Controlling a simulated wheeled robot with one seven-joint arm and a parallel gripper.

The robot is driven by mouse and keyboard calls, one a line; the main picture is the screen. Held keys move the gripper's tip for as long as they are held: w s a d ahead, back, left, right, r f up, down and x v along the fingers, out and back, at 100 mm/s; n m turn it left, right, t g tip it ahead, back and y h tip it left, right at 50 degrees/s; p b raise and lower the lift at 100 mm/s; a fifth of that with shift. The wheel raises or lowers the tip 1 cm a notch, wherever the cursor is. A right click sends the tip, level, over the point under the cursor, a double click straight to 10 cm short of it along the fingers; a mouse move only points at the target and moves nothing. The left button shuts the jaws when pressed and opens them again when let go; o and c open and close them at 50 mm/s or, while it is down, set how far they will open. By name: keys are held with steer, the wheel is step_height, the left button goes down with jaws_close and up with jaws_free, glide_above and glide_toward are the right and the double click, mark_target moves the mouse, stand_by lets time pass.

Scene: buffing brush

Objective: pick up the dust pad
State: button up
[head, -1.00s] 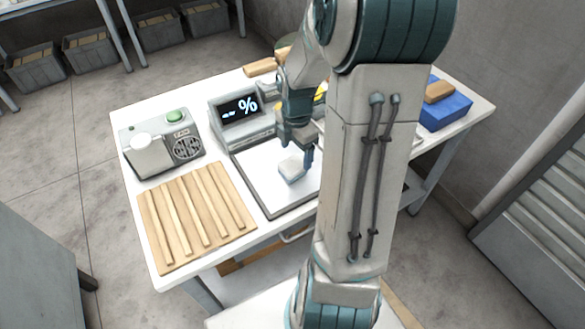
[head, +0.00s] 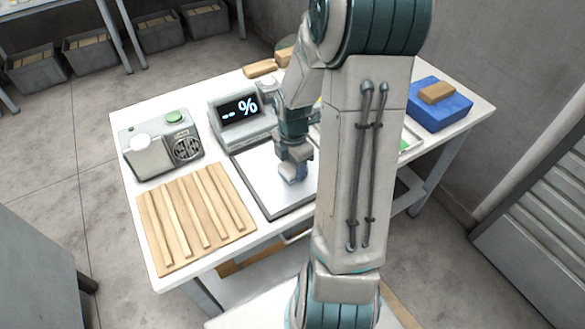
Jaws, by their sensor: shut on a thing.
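The dust pad (head: 290,180) is a small pale block with a bluish side, over the white plate of the scale in the head view. My gripper (head: 293,173) points down at it and is shut on it. The fingers cover much of the pad. I cannot tell whether the pad still touches the plate (head: 272,197).
A display unit (head: 240,117) stands behind the plate. A grey device with a green button (head: 163,143) and a slatted wooden rack (head: 197,217) are to the left. A blue block (head: 439,105) with a wooden piece on it is at the right. My arm hides the table's middle right.

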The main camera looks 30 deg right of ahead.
steer(key=shift+r, duration=0.1)
steer(key=shift+r, duration=0.6)
step_height(320, 180, up, 3)
steer(key=shift+f, duration=0.1)
steer(key=s+d+r, duration=0.6)
steer(key=d, duration=0.3)
steer(key=shift+s+d+r+p, duration=0.2)
steer(key=shift+d+r+p, duration=0.2)
steer(key=shift+o, duration=0.4)
